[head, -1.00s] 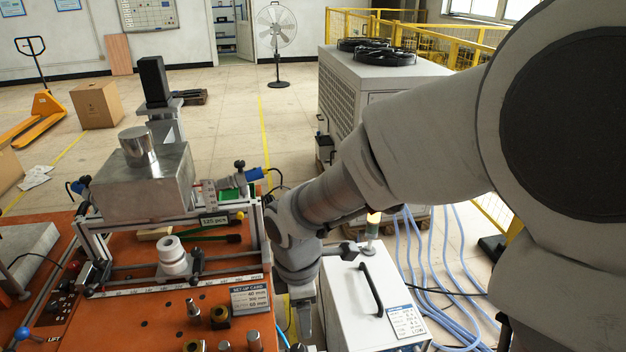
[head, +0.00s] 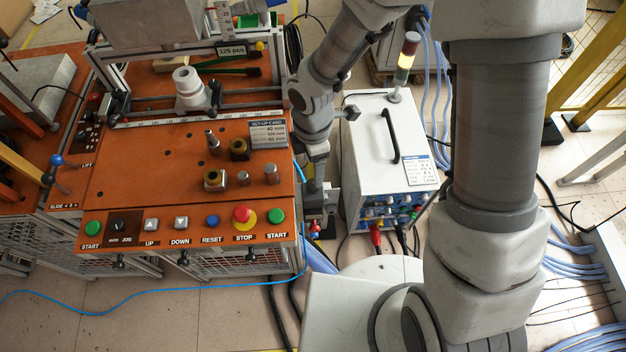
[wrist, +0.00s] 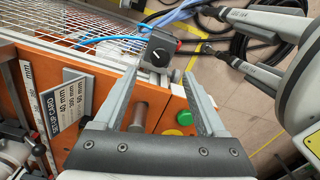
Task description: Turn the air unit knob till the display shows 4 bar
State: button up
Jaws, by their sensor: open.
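My gripper (head: 318,205) hangs beside the right edge of the orange bench, pointing down; in the wrist view its two fingers (wrist: 160,84) are apart with nothing held between them. Just beyond the fingertips is a dark square part with a round black face and a white mark (wrist: 157,56), which looks like the air unit knob. It lies roughly centred between the fingers and appears apart from them. A small red part sits to its right. In the head view the air unit is mostly hidden by my gripper; a bit of red and blue (head: 314,229) shows below. No pressure reading is legible.
The orange bench (head: 130,190) has a green button (head: 276,215) and a red stop button (head: 242,214) near my gripper. Blue hoses and dark cables (wrist: 225,50) run beyond the fingers.

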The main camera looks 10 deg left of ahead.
aim_at(313, 188)
notch_tip(313, 188, down, 7)
jog(key=shift+f+b, duration=0.15)
jog(key=shift+b, duration=0.15)
jog(key=shift+c, duration=0.3)
grip_shut()
